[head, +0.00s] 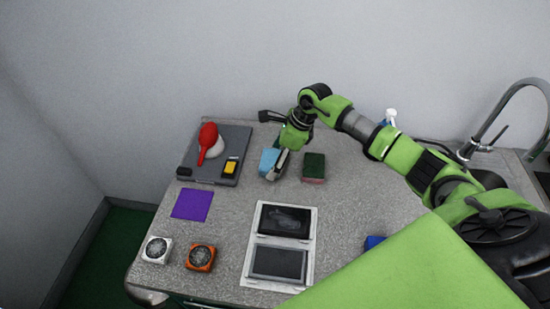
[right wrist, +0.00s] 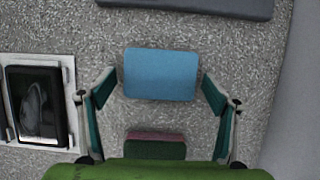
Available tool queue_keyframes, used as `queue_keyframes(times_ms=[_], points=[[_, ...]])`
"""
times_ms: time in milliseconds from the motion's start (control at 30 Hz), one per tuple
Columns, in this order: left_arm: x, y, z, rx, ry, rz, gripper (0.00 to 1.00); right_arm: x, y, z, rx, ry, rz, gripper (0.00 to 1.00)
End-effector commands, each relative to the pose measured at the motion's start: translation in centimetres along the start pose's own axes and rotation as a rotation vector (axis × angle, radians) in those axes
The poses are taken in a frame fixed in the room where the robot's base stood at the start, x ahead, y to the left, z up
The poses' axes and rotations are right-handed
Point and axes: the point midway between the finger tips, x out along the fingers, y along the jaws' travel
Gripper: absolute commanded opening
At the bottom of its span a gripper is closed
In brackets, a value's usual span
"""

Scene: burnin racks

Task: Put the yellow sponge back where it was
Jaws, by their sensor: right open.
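A small yellow and black block (head: 230,168) lies on the dark grey tray (head: 235,143); I cannot tell whether it is the yellow sponge, and no other yellow thing shows. My right gripper (head: 279,163) is open above a light blue sponge (head: 268,160) on the counter. In the right wrist view the blue sponge (right wrist: 160,74) lies between the spread fingers, with a gap on each side. A dark green sponge with a reddish layer (head: 313,168) lies to the right of the gripper; it also shows in the right wrist view (right wrist: 155,147). My left gripper is not in view.
A red brush-like thing (head: 209,140) and a white rounded thing share the tray. A purple cloth (head: 192,204), a white-framed panel (head: 311,235), and white (head: 157,250) and orange (head: 201,257) boxed fans lie nearer. A sink tap (head: 510,100) stands right.

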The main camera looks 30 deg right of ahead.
Motion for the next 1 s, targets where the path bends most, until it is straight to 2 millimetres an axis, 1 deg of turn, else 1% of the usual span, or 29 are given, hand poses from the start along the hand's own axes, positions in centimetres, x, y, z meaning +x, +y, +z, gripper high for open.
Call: queue_keyframes(times_ms=[167, 300, 500, 600, 700, 1000], points=[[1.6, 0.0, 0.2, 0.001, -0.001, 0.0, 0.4, -3.1, -0.2, -0.2, -0.003, -0.001, -0.007, 0.82], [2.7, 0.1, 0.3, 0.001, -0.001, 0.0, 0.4, -6.2, -0.2, -0.2, -0.002, -0.001, -0.007, 0.82], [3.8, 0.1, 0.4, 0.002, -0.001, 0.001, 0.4, -10.0, -0.1, -0.1, -0.001, -0.001, -0.005, 0.82], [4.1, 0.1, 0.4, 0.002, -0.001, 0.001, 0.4, -11.2, -0.1, 0.0, -0.001, -0.001, -0.003, 0.82], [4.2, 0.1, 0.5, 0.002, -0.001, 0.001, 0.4, -11.8, 0.0, 0.0, 0.0, 0.0, -0.002, 0.82], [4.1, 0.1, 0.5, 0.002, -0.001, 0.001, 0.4, -12.0, 0.0, 0.0, 0.0, 0.0, 0.0, 0.82]])
